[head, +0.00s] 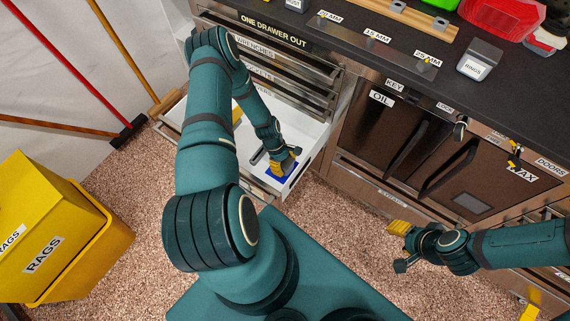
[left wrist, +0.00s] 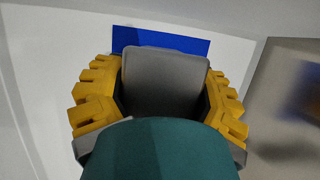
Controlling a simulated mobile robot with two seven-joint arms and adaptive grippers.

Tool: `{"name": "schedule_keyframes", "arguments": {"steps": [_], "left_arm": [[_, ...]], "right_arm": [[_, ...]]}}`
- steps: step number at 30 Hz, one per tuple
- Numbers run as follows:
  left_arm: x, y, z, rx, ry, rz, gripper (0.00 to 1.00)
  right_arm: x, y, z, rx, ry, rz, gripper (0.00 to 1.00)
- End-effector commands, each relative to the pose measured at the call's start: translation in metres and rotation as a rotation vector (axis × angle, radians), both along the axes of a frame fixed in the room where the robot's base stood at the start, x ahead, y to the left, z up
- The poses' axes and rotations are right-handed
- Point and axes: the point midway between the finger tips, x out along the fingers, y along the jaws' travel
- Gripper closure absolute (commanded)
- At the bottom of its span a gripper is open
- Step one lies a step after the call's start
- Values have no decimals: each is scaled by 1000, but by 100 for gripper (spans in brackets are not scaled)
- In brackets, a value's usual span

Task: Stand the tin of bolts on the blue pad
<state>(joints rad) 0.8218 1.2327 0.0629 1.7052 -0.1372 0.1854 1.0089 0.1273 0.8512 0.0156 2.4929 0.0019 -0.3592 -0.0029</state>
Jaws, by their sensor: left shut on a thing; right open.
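My left gripper (head: 284,163) reaches down into the open white drawer (head: 309,146), over its front right part. In the left wrist view the yellow fingers of the left gripper (left wrist: 162,98) are shut on a grey tin (left wrist: 165,75) from both sides. No label shows on the tin, and its underside is hidden. The blue pad (left wrist: 190,44) lies on the drawer floor, partly behind the tin; whether they touch I cannot tell. The pad (head: 272,171) also shows beside the gripper in the head view. My right gripper (head: 400,240) is open and empty, outside the drawer.
A dark worktop (head: 350,40) holds a grey tin labelled RINGS (head: 479,60) and a red bin (head: 497,15). Closed drawers and doors labelled OIL and WAX are below. A yellow RAGS bin (head: 60,235) stands left. The drawer walls surround my left gripper closely.

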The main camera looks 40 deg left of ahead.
Motion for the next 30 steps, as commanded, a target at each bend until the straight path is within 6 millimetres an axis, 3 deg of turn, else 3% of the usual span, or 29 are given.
{"name": "schedule_keyframes", "arguments": {"steps": [5, 6, 8, 9, 20, 30], "left_arm": [[0, 0, -3, 0, 0, -1, 81], [0, 0, -3, 0, 1, -1, 25], [0, 0, -3, 0, 1, -1, 4], [0, 0, -3, 0, 1, -1, 1], [0, 0, 1, 0, 0, -1, 1], [-2, 21, 58, 2, -1, -1, 1]], "right_arm": [[0, 0, 0, 0, 0, 0, 53], [0, 0, 0, 0, 0, 0, 53], [0, 0, 0, 0, 0, 0, 53], [0, 0, 0, 0, 0, 0, 53], [0, 0, 0, 0, 0, 0, 53], [-3, 0, 17, 1, 7, 2, 53]]}}
